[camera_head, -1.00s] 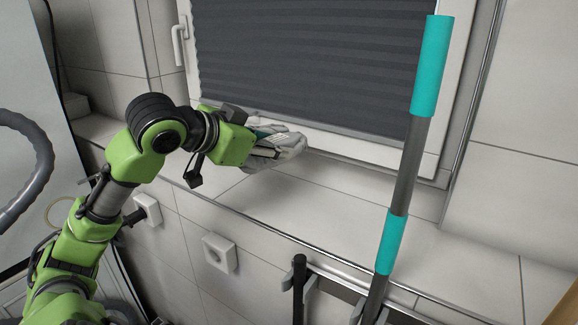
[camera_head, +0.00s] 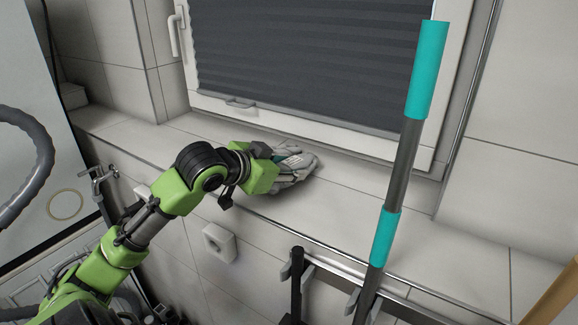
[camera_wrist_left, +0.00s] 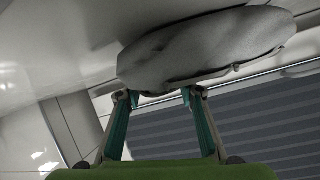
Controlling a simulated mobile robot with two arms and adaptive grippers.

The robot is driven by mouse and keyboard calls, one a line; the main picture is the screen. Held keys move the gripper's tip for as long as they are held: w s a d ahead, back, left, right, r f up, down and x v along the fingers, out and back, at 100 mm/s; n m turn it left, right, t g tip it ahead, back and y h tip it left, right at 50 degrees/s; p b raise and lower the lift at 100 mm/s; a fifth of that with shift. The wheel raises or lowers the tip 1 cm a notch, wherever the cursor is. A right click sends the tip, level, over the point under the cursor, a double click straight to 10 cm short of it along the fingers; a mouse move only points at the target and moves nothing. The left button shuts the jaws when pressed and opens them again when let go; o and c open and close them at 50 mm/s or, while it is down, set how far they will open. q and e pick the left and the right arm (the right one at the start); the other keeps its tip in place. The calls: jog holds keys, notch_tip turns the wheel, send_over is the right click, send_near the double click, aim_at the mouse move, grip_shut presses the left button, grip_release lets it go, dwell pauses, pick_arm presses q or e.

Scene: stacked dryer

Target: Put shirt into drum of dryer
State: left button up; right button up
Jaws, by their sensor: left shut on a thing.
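The shirt (camera_head: 297,166) is a crumpled light grey bundle above the tiled window ledge in the head view. It also shows in the left wrist view as a rounded grey mass (camera_wrist_left: 205,42) at the fingertips. My left gripper (camera_head: 285,160) is shut on the shirt; in the wrist view its two teal fingers (camera_wrist_left: 160,95) meet the shirt's edge. I cannot tell whether the shirt touches the ledge. The dryer drum is not recognisable in these views. My right gripper is not in view.
A dark-blinded window (camera_head: 310,65) stands behind the ledge (camera_head: 420,235). A pole with teal sleeves (camera_head: 402,165) rises right of the gripper. A wall socket (camera_head: 219,242) and a tap (camera_head: 100,180) are on the left. A pale appliance (camera_head: 45,180) with a grey hose stands at far left.

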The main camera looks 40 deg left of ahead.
pick_arm(q)
jog(key=o, duration=1.3)
jog(key=shift+f, duration=0.15)
jog(key=shift+o, duration=0.6)
jog(key=shift+r, duration=0.2)
